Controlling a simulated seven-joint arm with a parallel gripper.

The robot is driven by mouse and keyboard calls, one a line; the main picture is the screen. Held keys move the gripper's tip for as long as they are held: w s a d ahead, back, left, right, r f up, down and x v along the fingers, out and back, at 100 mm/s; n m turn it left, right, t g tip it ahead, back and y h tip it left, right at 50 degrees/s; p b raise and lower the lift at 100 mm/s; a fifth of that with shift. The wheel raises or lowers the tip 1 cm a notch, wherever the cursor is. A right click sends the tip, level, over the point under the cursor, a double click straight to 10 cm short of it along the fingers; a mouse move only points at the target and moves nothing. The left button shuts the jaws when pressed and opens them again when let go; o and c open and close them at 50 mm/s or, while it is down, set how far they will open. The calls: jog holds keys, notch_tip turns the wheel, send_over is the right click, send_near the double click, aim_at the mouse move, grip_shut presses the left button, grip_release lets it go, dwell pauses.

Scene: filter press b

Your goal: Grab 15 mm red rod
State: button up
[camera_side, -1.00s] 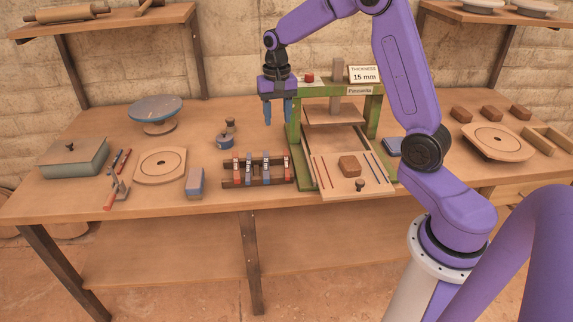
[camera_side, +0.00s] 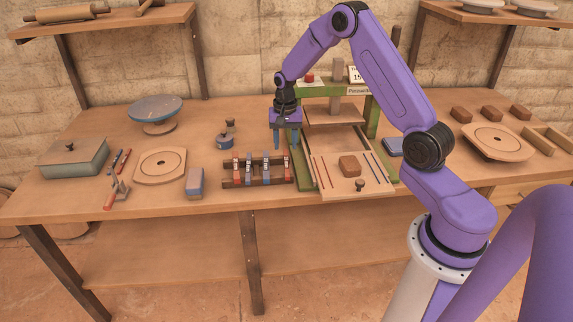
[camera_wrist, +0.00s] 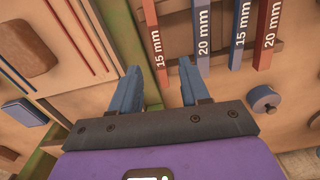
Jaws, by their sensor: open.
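The red 15 mm rod (camera_wrist: 155,40) is the leftmost of several labelled rods in the wrist view. In the side view it appears to be the red rod (camera_side: 286,164) at the right end of the dark rack (camera_side: 260,183). My gripper (camera_side: 286,144) is open and empty, pointing down above that end of the rack. In the wrist view the rod's lower end lies between the two blue fingers of my gripper (camera_wrist: 159,69), apparently below them. The other labelled rods are a blue 20 mm (camera_wrist: 203,30), a blue 15 mm (camera_wrist: 240,35) and a red 20 mm (camera_wrist: 267,35).
The green press (camera_side: 306,88) stands close to the right of my gripper, with a board (camera_side: 330,188) holding thin rods and a brown block (camera_side: 349,166).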

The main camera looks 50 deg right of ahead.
aim_at(287, 162)
jog(key=shift+s+d+f, duration=0.1)
jog(key=shift+s+f, duration=0.05)
jog(key=shift+f, duration=3.15)
grip_shut()
